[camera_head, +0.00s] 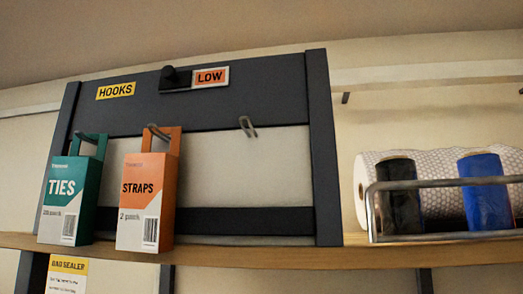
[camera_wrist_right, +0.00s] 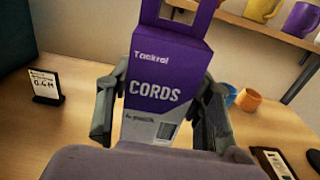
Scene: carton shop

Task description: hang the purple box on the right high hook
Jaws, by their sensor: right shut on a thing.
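The purple box (camera_wrist_right: 155,98), labelled CORDS, has a hang loop at its top and fills the middle of the right wrist view. My right gripper (camera_wrist_right: 160,112) is shut on it, one finger on each side. The dark hook rack (camera_head: 221,116) stands on the shelf in the head view. Its right hook (camera_head: 247,126) is bare. A teal TIES box (camera_head: 70,205) and an orange STRAPS box (camera_head: 146,205) hang to its left. The rack's top carries a HOOKS label and a LOW sign (camera_head: 210,76) beside a black knob (camera_head: 175,78). Neither gripper shows in the head view.
A wire basket (camera_head: 372,215) with a bubble-wrap roll and black and blue rolls stands right of the rack on the wooden shelf (camera_head: 300,256).

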